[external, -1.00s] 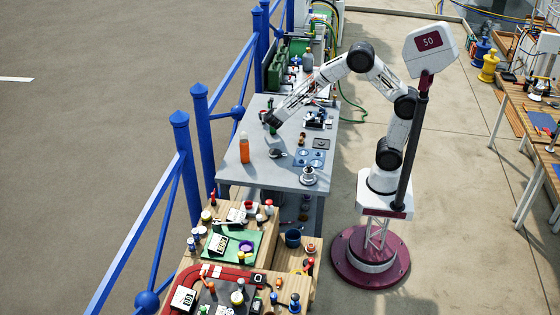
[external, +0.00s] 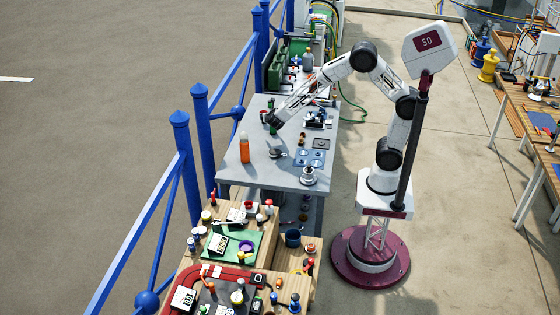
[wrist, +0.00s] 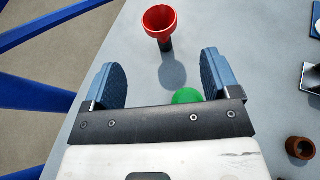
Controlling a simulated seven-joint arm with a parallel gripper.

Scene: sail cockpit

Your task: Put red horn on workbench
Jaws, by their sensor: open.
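The red horn (wrist: 160,22) shows at the top of the wrist view, with its round red mouth turned toward the camera and a dark stem below. A round shadow falls on the grey workbench (wrist: 245,45) beside it. The workbench (external: 232,172) also shows in the external view, where I cannot make out the horn clearly. My gripper (wrist: 160,82) is open, its two blue-grey fingers apart and nothing held between them. The horn is ahead of the fingertips. In the external view my gripper (external: 271,121) is low over the bench's left part.
A green round thing (wrist: 187,96) lies partly hidden behind my gripper's body. A brown cup-like piece (wrist: 300,147) is at the lower right. An orange bottle (external: 244,150) stands on the bench near the blue railing (external: 181,150).

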